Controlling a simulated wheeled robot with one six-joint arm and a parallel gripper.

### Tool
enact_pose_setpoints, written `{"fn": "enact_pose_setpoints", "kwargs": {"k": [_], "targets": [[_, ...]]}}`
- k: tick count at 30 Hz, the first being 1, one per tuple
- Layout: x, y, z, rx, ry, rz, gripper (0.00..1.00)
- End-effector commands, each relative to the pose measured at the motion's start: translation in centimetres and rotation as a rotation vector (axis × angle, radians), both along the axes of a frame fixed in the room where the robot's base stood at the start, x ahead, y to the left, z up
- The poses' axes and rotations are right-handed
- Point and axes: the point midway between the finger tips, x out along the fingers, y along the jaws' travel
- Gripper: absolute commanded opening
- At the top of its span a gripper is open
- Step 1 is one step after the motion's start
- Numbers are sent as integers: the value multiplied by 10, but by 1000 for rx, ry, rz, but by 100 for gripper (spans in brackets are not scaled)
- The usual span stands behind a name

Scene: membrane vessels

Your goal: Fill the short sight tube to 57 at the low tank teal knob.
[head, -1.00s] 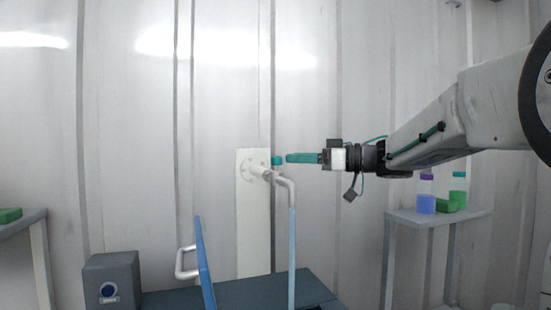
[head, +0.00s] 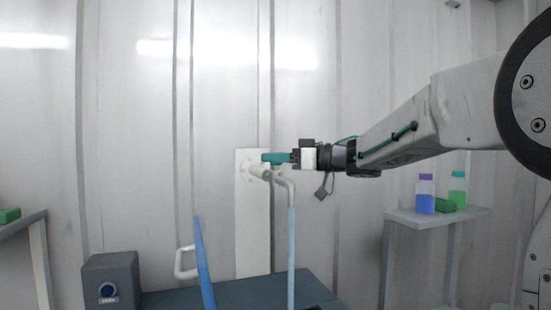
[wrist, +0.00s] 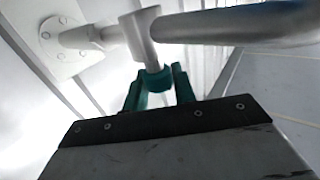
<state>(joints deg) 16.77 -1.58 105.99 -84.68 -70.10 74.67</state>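My gripper (head: 276,158) has teal fingers and reaches in from the right at the valve on the wall pipe. In the wrist view the teal knob (wrist: 157,77) sits between the two fingers, which stand apart with gaps beside it. In the head view the fingers hide the knob. The grey pipe (head: 286,181) comes from a round wall flange (head: 250,170) and bends down into the pale blue sight tube (head: 291,250). The pipe also shows in the wrist view (wrist: 215,25). No scale marks or level can be read on the tube.
A dark blue surface (head: 250,291) lies below. A side shelf (head: 437,217) at right holds bottles. A table (head: 22,223) stands at far left.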

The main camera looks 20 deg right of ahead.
Motion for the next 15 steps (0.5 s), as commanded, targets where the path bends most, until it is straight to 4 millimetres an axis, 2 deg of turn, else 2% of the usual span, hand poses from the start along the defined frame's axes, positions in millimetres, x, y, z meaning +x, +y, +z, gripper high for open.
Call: {"fn": "enact_pose_setpoints", "kwargs": {"k": [5,15], "targets": [[-1,1,2,2,-3,-58,4],[0,2,2,1,-5,-353,4]]}}
